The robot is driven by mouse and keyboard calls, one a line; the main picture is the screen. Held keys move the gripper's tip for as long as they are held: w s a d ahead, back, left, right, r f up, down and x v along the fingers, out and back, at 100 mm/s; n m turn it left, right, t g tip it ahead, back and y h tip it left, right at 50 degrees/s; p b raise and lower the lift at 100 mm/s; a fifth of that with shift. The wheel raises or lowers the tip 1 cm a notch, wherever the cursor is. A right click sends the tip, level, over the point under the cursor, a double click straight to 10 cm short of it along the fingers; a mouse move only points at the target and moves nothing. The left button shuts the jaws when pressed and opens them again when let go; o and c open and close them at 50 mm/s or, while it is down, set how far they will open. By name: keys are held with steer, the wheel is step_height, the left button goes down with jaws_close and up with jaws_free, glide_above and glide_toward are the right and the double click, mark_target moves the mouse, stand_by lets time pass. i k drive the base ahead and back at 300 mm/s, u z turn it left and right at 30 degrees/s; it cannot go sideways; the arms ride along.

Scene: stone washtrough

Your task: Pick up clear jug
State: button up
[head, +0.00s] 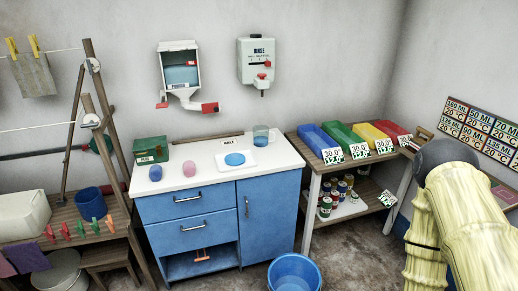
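The clear jug (261,136) stands upright at the back right of the white counter top (215,178). It looks see-through with a bluish tint, and its handle seems to be on the right. Part of my arm, in a pale yellow cover with a dark rounded joint, fills the lower right of the head view. My gripper is not in view, and nothing of mine is near the jug.
A white tray with a blue disc (235,159) lies in front of the jug. Coloured bins (321,139) line the right shelf. A blue bucket (293,272) is on the floor.

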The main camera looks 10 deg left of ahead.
mark_target(261, 133)
steer(key=z, duration=0.05)
steer(key=k, duration=0.6)
steer(key=u, duration=1.1)
steer(key=i, duration=1.85)
steer(key=z, duration=0.6)
